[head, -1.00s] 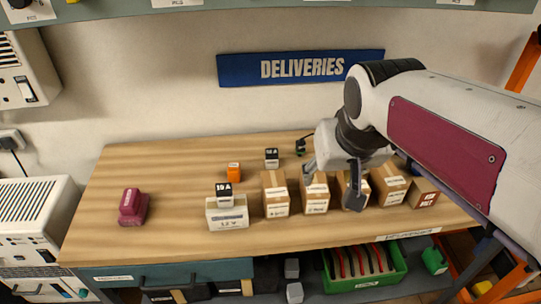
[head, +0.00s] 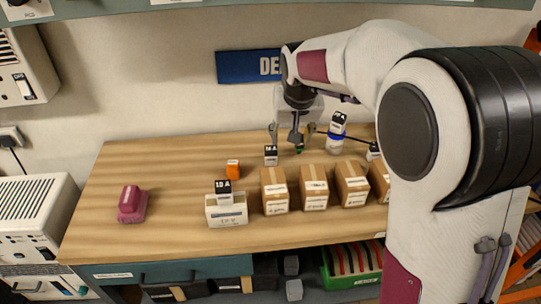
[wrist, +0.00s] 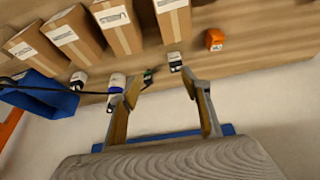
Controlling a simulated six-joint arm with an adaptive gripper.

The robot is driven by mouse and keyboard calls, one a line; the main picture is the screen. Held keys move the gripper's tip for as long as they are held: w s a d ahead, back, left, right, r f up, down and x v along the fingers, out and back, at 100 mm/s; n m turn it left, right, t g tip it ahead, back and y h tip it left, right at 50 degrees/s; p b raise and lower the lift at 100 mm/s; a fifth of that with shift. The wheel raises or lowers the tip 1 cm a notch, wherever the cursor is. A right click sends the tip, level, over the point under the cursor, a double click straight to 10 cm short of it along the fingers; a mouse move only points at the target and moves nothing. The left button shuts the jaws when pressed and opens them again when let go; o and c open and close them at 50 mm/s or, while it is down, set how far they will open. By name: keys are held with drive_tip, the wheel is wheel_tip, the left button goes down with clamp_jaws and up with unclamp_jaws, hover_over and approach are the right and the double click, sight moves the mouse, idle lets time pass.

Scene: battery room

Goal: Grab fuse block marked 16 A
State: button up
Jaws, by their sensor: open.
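A small black-and-white fuse block (head: 271,156) stands near the back of the table; its small label seems to read 16 A. It also shows in the wrist view (wrist: 175,62), beyond the fingertips and nearer the right finger. My gripper (head: 293,134) is open and empty above the table's back edge, a little right of this block; its fingers frame the wrist view (wrist: 166,88). A similar block marked 10 A (head: 223,187) sits on a white box (head: 227,212).
An orange block (head: 233,169) stands left of the fuse block, and a green item (head: 300,149) lies right of it. Cardboard boxes (head: 275,192) line the front. A maroon object (head: 131,203) is far left. My arm hides the right side. The table's left part is mostly clear.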

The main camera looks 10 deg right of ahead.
hover_over(271, 153)
drive_tip(key=s, duration=0.2)
wheel_tip(271, 153, down, 10)
drive_tip(key=shift+w+d, duration=0.15)
drive_tip(key=shift+d, duration=0.15)
drive_tip(key=shift+x, duration=1.3)
drive_tip(key=shift+w+a+f, duration=0.15)
drive_tip(key=shift+f, duration=0.75)
drive_tip(key=shift+w+a+f, duration=0.1)
drive_tip(key=shift+a+f, duration=0.05)
drive_tip(key=shift+f, duration=0.7)
drive_tip(key=shift+x, duration=0.85)
